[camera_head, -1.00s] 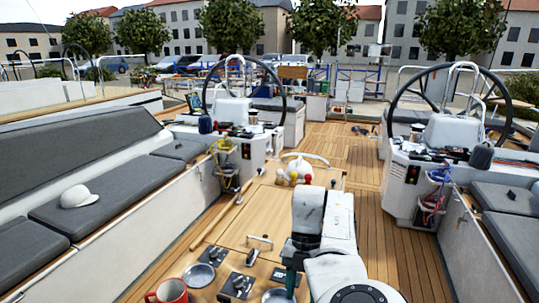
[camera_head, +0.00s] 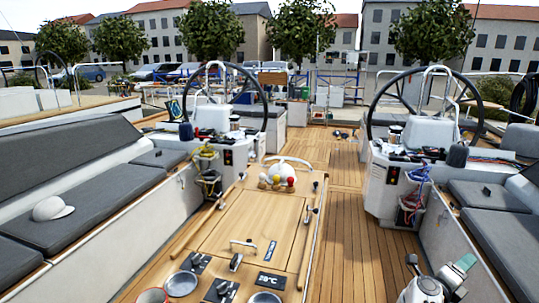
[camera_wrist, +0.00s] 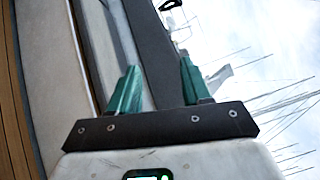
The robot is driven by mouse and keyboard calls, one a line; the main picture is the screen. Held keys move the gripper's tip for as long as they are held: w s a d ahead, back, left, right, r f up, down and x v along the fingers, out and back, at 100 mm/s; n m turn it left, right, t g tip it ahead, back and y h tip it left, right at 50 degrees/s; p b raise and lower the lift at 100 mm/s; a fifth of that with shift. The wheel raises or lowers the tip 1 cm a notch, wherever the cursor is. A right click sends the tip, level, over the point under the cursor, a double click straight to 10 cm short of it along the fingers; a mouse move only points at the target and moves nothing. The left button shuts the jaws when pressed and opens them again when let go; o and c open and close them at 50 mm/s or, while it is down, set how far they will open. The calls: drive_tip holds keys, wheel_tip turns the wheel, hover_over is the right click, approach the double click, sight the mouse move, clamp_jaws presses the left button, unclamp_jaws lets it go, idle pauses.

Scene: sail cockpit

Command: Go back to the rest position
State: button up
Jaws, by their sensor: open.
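My gripper (camera_wrist: 158,78) shows in the wrist view with its two green fingers apart and nothing between them. In the head view, part of my arm with a green fingertip (camera_head: 466,262) is at the lower right edge, over the deck beside the right bench. The rest of the arm is out of that view. In the wrist view the gripper is tilted, with a pale wall, a dark band and open sky behind the fingers.
A wooden cockpit table (camera_head: 215,235) stands in the middle, with metal cups and a red-rimmed mug (camera_head: 152,296) at its near end. Steering wheels (camera_head: 222,90) stand left and right on pedestals. A white cap (camera_head: 52,208) lies on the left bench. The deck (camera_head: 345,250) right of the table is clear.

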drive_tip(key=a+n+t+y+b, duration=0.1)
drive_tip(key=a+n+t+y, duration=0.9)
drive_tip(key=n, duration=0.9)
drive_tip(key=s+a+f+n+g+y, duration=0.3)
drive_tip(key=s+a+f+n+y, duration=0.4)
drive_tip(key=a+f+n+y, duration=0.15)
drive_tip(key=s+a+f+n+g+b, duration=0.1)
drive_tip(key=s+a+f+n+g, duration=0.15)
drive_tip(key=s+f, duration=0.35)
drive_tip(key=s+a+f+n+g+b, duration=0.1)
drive_tip(key=s+a+f+g, duration=0.2)
drive_tip(key=s, duration=0.5)
drive_tip(key=s+a+f+n+g+h, duration=0.1)
drive_tip(key=s+g, duration=0.7)
drive_tip(key=s, duration=1.1)
drive_tip(key=shift+s+a+f+n, duration=0.25)
drive_tip(key=shift+a+f+n, duration=0.2)
drive_tip(key=shift+a, duration=0.2)
